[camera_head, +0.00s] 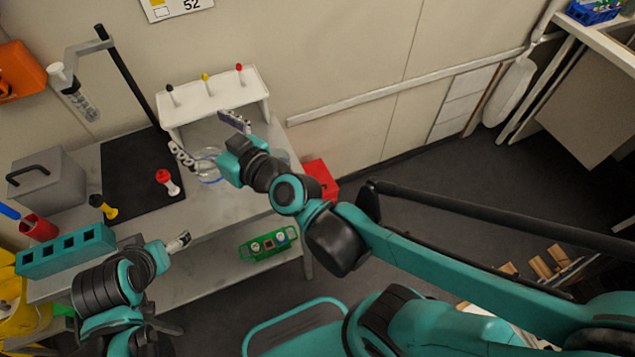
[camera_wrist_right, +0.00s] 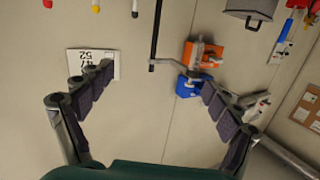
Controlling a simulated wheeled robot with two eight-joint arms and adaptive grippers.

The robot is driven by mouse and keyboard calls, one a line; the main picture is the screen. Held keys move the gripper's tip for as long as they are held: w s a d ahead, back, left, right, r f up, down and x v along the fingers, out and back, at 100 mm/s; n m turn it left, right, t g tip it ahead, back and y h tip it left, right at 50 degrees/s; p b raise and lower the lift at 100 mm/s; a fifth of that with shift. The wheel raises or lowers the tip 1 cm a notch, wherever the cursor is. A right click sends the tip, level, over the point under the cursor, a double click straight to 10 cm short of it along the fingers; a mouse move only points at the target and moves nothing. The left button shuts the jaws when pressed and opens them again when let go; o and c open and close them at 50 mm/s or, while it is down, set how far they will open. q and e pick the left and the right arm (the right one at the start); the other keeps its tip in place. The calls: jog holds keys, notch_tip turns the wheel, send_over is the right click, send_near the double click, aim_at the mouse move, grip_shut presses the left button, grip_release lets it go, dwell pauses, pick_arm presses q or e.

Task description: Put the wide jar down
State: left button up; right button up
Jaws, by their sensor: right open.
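A clear, wide glass jar with a blue line (camera_head: 209,168) stands on the grey bench beneath my right gripper, partly covered by it. My right gripper (camera_head: 208,138) has its fingers spread wide, one to the left of the jar and one up and to the right. In the right wrist view the fingers (camera_wrist_right: 155,95) are wide apart with nothing between them, and the jar does not show. My left gripper (camera_head: 179,242) is low at the front edge of the bench; only a small part of its fingers shows.
A white rack (camera_head: 215,98) with small coloured-top tools stands at the back. A black mat (camera_head: 140,175) holds a red-topped piece (camera_head: 166,180). A teal block (camera_head: 66,251), a grey box (camera_head: 48,182) and a red cup (camera_head: 38,228) crowd the left. A red box (camera_head: 321,178) is beyond the bench's right end.

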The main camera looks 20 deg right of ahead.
jog(key=s+d+f+m+g+h, duration=0.2)
jog(key=s+d+f, duration=0.4)
jog(key=d, duration=0.3)
jog(key=s+d+f+m+g+h, duration=0.2)
jog(key=s+d+f+g+h, duration=0.3)
jog(key=d+f, duration=0.3)
jog(key=shift+s+d+g+h, duration=0.3)
jog(key=shift+s+d+g, duration=0.2)
jog(key=shift+s+d, duration=0.5)
jog(key=shift+w, duration=0.2)
pick_arm(q)
jog(key=shift+o, duration=0.4)
